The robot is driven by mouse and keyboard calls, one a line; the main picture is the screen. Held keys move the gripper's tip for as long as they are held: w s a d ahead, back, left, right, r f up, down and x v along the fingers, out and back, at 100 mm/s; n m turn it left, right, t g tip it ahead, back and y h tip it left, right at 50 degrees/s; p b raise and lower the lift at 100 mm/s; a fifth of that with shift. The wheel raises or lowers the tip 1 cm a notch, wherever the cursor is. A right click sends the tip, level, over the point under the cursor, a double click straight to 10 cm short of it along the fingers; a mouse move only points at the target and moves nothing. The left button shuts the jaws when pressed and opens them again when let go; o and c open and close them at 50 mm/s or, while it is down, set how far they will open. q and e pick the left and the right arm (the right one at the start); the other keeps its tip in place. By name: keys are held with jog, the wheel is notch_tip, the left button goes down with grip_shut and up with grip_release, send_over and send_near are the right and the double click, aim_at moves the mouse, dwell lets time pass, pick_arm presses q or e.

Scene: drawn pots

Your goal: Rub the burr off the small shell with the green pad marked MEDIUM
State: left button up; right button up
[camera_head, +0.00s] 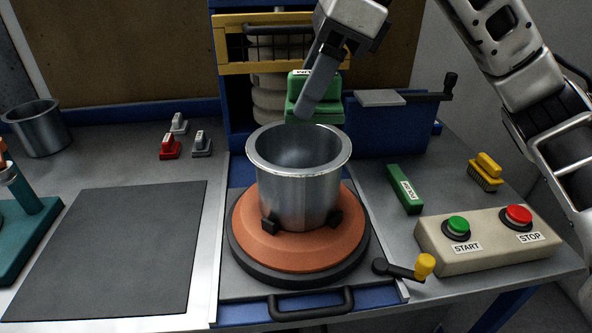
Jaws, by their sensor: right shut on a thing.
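A metal shell (298,193) stands upright, open end up, on the round orange chuck (255,247), with dark jaws against its lower wall. My right gripper (308,104) reaches down from the top and is shut on a green pad (331,108). The pad is just above and behind the shell's far rim. Its white label is partly covered by the finger, so I cannot read it fully. I cannot make out a burr on the rim. My left gripper is not in view.
Another metal shell (40,135) stands at the far left. A green labelled block (404,189) lies right of the chuck, near a yellow brush (486,172) and the START/STOP box (488,247). A crank handle (405,270) is in front. The dark mat (118,250) is clear.

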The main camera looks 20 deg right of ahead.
aim_at(297, 121)
jog(key=shift+b+x, duration=0.85)
jog(key=shift+x, duration=0.4)
jog(key=shift+a+f, duration=0.15)
jog(key=shift+f, duration=0.1)
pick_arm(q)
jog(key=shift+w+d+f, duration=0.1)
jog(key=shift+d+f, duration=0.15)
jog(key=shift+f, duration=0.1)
pick_arm(e)
jog(key=shift+a+f, duration=0.15)
pick_arm(q)
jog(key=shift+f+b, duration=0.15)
jog(key=shift+b, duration=0.2)
pick_arm(e)
jog(key=shift+f, duration=0.1)
jog(key=shift+f+b, duration=0.6)
jog(key=shift+f, duration=0.1)
jog(key=shift+f+b, duration=0.8)
jog(key=shift+f, duration=0.3)
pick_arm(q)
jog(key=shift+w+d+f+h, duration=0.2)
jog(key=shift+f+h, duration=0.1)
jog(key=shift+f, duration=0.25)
